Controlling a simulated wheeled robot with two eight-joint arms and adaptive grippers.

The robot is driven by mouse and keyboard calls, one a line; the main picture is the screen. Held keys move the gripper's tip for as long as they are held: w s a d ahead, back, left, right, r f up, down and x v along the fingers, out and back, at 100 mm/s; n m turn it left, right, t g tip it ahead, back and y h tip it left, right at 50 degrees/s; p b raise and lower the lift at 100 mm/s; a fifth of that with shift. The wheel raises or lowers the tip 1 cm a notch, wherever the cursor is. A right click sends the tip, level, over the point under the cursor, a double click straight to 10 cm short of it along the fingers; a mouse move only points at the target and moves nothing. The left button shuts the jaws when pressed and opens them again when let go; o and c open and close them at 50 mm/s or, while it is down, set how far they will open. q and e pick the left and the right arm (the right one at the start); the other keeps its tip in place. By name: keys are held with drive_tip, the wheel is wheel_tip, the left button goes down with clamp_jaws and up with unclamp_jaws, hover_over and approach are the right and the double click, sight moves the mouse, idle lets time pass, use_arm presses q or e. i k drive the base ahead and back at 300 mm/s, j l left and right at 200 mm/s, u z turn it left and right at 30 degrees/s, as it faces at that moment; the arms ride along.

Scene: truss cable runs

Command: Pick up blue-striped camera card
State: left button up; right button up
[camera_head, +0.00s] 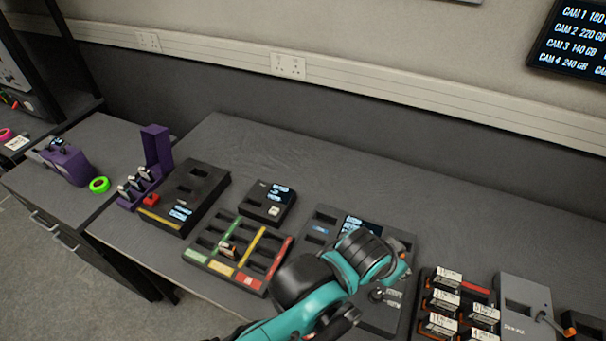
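No card with a clear blue stripe can be made out. Several camera cards (440,325) with white labels and reddish-brown sides sit in a dark slotted tray (424,283) at the lower right. Another small card (228,250) lies in the divided tray with green, yellow and red strips (279,257). A small blue mark (320,230) shows on the dark device (325,213) behind my arm. My teal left arm comes in from the bottom and reaches over this device, hiding part of it. Its fingertips are not clear. My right gripper is out of view.
A small dark reader (268,203) and a larger dark box (185,196) stand left of centre. A purple stand (157,150) rises at the table's left end. A grey box (524,303) stands right of the card tray. The back of the table (300,150) is clear.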

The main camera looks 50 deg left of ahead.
sight(135, 184)
drive_tip(key=u, duration=0.85)
drive_tip(key=k+u, duration=0.1)
drive_tip(key=u, duration=0.35)
drive_tip(key=j+u, duration=0.1)
drive_tip(key=u, duration=0.75)
drive_tip(key=j+u, duration=0.1)
drive_tip(key=u, duration=0.75)
drive_tip(key=k+j, duration=0.05)
drive_tip(key=j, duration=0.05)
